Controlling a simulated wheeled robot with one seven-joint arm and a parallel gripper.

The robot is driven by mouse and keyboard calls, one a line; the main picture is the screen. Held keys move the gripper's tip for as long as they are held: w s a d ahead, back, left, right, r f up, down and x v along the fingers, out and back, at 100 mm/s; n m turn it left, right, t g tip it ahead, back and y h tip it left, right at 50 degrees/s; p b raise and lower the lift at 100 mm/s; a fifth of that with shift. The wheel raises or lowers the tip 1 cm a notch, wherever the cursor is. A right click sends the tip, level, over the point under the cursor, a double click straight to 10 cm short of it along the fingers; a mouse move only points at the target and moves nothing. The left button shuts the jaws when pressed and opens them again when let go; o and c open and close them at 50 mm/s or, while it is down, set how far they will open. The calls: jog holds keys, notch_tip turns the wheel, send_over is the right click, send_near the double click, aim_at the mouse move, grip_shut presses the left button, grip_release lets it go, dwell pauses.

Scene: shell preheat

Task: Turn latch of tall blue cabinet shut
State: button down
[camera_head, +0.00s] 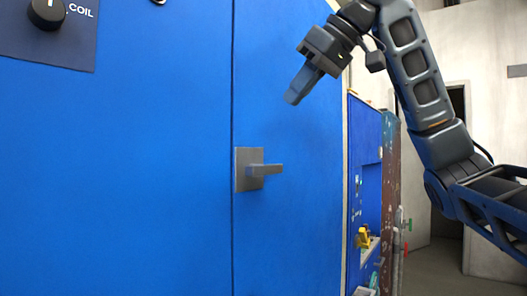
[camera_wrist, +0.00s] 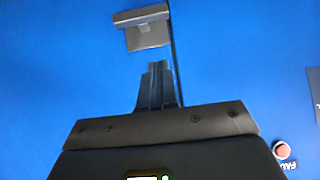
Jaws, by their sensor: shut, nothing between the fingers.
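The tall blue cabinet (camera_head: 130,170) fills the left and middle of the head view, with a vertical door seam. Its grey latch (camera_head: 264,170) is a square plate with a lever that points right, roughly level. The latch also shows at the top of the wrist view (camera_wrist: 142,18). My gripper (camera_head: 297,92) is shut and empty, above and to the right of the latch and apart from it in the head view. In the wrist view my shut fingers (camera_wrist: 157,70) point toward the latch plate with a small gap in the picture.
A dark panel with a black knob (camera_head: 46,12) marked COIL sits at the top left. A red button (camera_wrist: 282,150) shows at the lower right of the wrist view. To the right stand a blue open shelf unit (camera_head: 365,190) with small items and a doorway.

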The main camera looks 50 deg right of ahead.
jog(key=shift+f, duration=0.1)
jog(key=p, duration=0.1)
send_over(260, 170)
jog(key=s, duration=0.2)
notch_tip(260, 170, down, 6)
jog(key=f, duration=0.1)
jog(key=shift+w+d+f, duration=0.1)
jog(key=shift+f, duration=1.85)
